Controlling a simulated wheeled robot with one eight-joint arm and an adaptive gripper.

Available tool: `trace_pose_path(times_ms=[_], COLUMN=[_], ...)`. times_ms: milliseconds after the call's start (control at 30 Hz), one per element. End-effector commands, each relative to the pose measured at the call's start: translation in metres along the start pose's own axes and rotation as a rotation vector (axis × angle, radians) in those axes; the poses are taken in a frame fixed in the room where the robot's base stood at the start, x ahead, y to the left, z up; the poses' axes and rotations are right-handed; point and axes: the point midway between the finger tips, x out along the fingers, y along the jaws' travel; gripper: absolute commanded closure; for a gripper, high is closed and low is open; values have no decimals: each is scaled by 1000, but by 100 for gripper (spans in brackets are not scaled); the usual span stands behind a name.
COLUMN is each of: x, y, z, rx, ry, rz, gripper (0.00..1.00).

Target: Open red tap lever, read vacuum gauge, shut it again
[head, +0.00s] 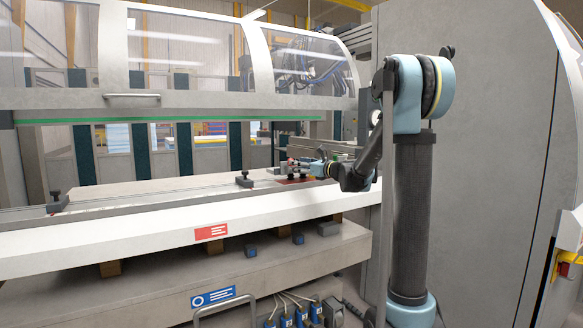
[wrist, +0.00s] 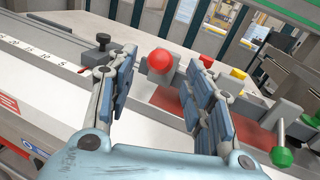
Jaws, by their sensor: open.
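A round red knob (wrist: 160,61) shows in the wrist view, between and just past the tips of my gripper's fingers. It sits at a grey fitting, and I cannot tell how its lever is turned. My gripper (wrist: 162,75) is open, with one finger on each side of the red knob in the picture and no visible contact. In the head view my gripper (head: 318,167) is small, beside a cluster of fittings (head: 292,167) on the machine table. I cannot make out a vacuum gauge face or reading in either view; my right finger hides part of the fittings.
In the wrist view a green-knobbed lever (wrist: 282,156) stands at the right, and a yellow part (wrist: 237,73) is behind my right finger. A black clamp knob (wrist: 103,41) is at the left. The white machine table (head: 130,232) spans the head view under a raised guard.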

Motion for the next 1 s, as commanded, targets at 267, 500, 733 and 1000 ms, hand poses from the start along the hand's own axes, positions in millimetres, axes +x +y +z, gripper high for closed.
trace_pose_path(times_ms=[267, 500, 733, 1000], x=[40, 52, 52, 52], y=[0, 0, 0, 0], z=[0, 0, 0, 0], rx=[0, 0, 0, 0], ry=[0, 0, 0, 0], rz=[1, 0, 0, -1], gripper=[53, 53, 53, 100])
